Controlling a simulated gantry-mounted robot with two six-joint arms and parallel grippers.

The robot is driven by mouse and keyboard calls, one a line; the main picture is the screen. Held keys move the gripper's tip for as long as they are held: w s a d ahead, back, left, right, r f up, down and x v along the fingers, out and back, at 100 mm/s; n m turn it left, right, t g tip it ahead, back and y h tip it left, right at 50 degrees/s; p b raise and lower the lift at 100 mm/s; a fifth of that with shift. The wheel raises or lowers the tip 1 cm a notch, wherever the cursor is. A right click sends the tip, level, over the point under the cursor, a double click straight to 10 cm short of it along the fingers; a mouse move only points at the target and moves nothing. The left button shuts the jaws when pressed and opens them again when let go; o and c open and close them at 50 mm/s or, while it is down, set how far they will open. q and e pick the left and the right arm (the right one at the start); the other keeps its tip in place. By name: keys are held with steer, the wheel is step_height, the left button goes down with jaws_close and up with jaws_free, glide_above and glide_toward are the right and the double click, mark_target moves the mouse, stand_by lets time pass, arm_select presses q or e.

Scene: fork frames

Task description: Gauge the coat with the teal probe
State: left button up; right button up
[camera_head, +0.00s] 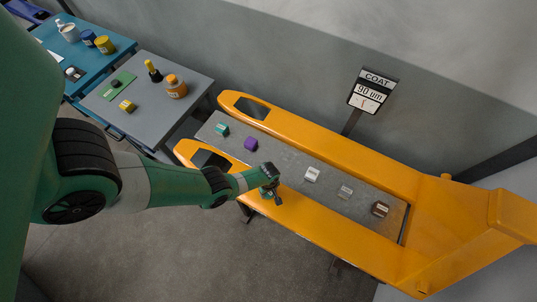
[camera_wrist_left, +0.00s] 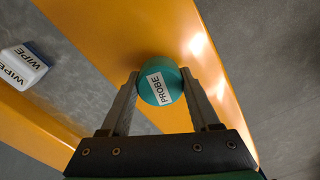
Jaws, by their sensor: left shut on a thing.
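My left gripper (camera_head: 272,191) reaches over the near arm of the yellow fork frame (camera_head: 330,232). In the left wrist view its two fingers (camera_wrist_left: 161,90) are shut on the teal probe (camera_wrist_left: 152,77), a round-ended piece labelled PROBE. The probe is over the yellow coated surface (camera_wrist_left: 118,28); I cannot tell whether it touches it. In the head view the probe is mostly hidden by the gripper. A sign (camera_head: 374,90) behind the frame reads COAT 90 um. My right gripper is not in view.
Between the fork arms, a grey board (camera_head: 285,160) carries a teal block (camera_head: 222,129), a purple block (camera_head: 251,144), a white WIPE block (camera_head: 312,174), a grey block (camera_head: 345,192) and a brown block (camera_head: 380,209). A grey table (camera_head: 150,122) and a blue table (camera_head: 84,82) stand at left.

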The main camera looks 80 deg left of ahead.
arm_select(q)
steer(key=shift+f+b, duration=0.55)
steer(key=shift+f, duration=0.05)
stand_by(1.1)
step_height(320, 180, up, 7)
steer(key=p, duration=0.7)
steer(key=shift+r, duration=0.15)
stand_by(1.4)
